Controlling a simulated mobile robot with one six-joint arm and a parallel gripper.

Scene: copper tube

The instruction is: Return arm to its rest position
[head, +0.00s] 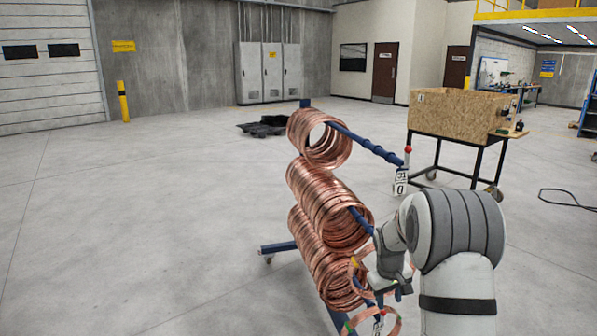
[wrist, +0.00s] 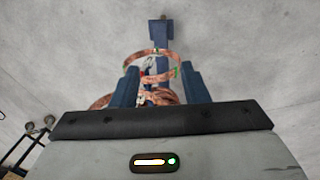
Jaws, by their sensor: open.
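My arm reaches in from the lower right of the head view, with my gripper (head: 384,296) pointing down at the front of a blue rack. In the wrist view my gripper (wrist: 160,82) has its two blue fingers spread apart, with no coil clamped between them. Thin copper rings (wrist: 150,56) show beyond and between the fingers. A copper ring with coloured tags (head: 388,322) hangs at the rack's lower front, close below the gripper. Whether a finger touches it I cannot tell.
The blue rack (head: 280,247) carries large copper coils: upper (head: 325,138), middle (head: 325,205) and lower (head: 325,268). A wooden crate (head: 455,113) on a wheeled black frame stands behind right. A black pallet (head: 263,126) lies behind. The floor at left is clear.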

